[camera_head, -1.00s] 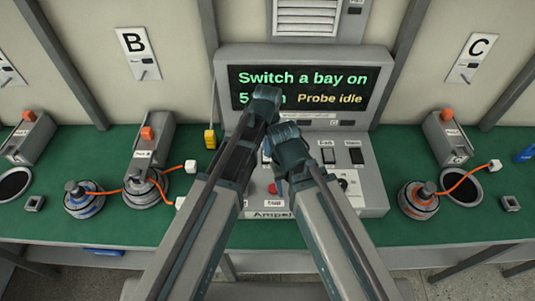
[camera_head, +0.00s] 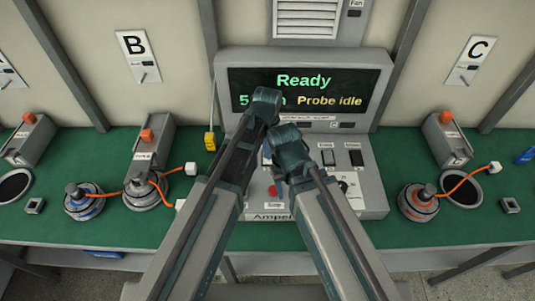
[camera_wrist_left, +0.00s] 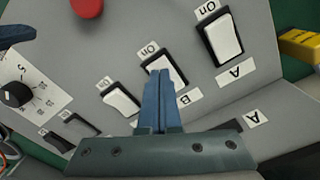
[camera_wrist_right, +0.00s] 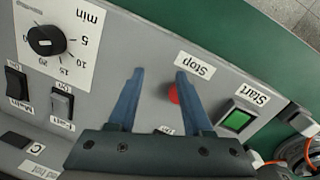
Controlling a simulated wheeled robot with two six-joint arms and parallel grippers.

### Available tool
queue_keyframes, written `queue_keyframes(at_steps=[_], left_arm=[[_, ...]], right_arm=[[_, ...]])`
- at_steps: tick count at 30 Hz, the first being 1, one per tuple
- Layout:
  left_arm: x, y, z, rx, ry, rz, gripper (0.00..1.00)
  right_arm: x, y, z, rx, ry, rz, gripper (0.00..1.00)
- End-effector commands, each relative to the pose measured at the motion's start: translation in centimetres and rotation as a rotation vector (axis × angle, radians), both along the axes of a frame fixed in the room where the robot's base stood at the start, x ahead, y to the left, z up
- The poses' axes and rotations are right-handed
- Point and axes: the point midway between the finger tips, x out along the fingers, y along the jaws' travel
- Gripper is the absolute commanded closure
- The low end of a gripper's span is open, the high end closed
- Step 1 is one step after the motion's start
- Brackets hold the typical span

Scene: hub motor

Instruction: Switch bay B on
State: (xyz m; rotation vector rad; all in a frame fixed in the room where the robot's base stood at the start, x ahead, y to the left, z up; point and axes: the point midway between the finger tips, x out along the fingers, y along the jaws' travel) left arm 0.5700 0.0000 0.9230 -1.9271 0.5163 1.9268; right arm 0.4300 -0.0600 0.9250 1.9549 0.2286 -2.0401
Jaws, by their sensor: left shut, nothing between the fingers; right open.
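The console (camera_head: 375,190) stands mid-bench, and its screen (camera_head: 303,92) reads "Ready" and "Probe idle". In the left wrist view, the white bay B rocker switch (camera_wrist_left: 176,70) sits between the A switch (camera_wrist_left: 225,42) and another white switch (camera_wrist_left: 122,98). My left gripper (camera_wrist_left: 159,74) is shut and empty, its tips over the B switch's edge; I cannot tell whether they touch it. My right gripper (camera_wrist_right: 160,76) is open and empty above the panel, near the red Stop button (camera_wrist_right: 173,94).
The green Start button (camera_wrist_right: 237,121) and timer knob (camera_wrist_right: 46,40) show in the right wrist view. Bay B's sign (camera_head: 138,50) hangs above a fixture with a hub motor (camera_head: 146,192). A yellow object (camera_head: 210,141) stands left of the console. My arms are close together.

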Motion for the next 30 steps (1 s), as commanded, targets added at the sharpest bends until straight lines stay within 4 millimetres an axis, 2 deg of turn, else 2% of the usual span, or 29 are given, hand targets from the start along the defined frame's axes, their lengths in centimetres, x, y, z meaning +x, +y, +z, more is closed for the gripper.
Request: queue_keyframes(at_steps=[1,21,30], left_arm=[[0.0,0.0,0.9,0.000,0.000,0.000,1.00],[0.0,0.0,5.9,0.000,0.000,0.000,1.00],[0.0,0.0,5.9,0.000,0.000,0.000,1.00]], right_arm=[[0.0,0.0,0.9,0.000,0.000,0.000,0.50],[0.0,0.0,5.9,0.000,0.000,0.000,0.50],[0.0,0.0,5.9,0.000,0.000,0.001,0.50]])
